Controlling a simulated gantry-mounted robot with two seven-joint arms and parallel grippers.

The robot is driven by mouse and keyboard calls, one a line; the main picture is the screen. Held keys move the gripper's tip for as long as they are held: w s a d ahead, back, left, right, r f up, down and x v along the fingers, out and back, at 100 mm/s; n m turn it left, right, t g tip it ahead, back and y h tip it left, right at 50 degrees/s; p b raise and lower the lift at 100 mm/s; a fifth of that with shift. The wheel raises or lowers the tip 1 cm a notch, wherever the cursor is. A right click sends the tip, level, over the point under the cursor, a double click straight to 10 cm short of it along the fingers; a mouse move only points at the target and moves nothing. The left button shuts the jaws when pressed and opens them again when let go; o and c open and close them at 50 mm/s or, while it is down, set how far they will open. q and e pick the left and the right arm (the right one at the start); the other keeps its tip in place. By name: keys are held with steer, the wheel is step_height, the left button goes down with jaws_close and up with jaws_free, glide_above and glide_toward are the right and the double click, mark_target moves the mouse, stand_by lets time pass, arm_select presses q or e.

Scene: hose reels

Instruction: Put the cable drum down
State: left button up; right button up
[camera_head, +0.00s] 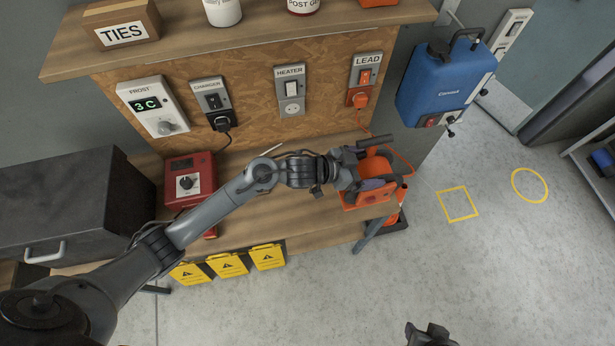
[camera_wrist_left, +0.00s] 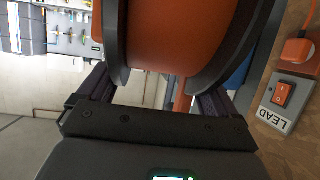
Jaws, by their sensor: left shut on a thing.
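The cable drum (camera_head: 378,168) is orange, at the right end of the wooden bench below the LEAD socket. In the left wrist view the drum (camera_wrist_left: 182,38) shows a wide orange core between dark flanges. My left gripper (camera_head: 370,163) is shut on it, with a dark finger on either side. In the head view the arm and fingers hide part of the drum, and I cannot tell whether it touches the bench. My right gripper (camera_head: 430,335) shows only as a small dark piece at the bottom edge; its jaw state is unclear.
An orange plug (camera_head: 360,99) sits in the LEAD socket, with an orange cable running down. A blue tank (camera_head: 447,80) hangs to the right. A yellow square (camera_head: 457,219) and a yellow ring (camera_head: 514,184) mark clear grey floor. A red box (camera_head: 188,184) stands on the bench.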

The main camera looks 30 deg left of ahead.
arm_select(q)
steer(key=a+f+p, duration=0.3)
steer(key=a+f, duration=0.7)
steer(key=a, duration=0.1)
steer(key=shift+a+f, duration=0.2)
steer(key=shift+f, duration=0.1)
stand_by(0.3)
steer(key=shift+f, duration=0.15)
steer(key=o, duration=1.7)
steer(key=shift+f, duration=0.15)
steer(key=shift+o, duration=0.2)
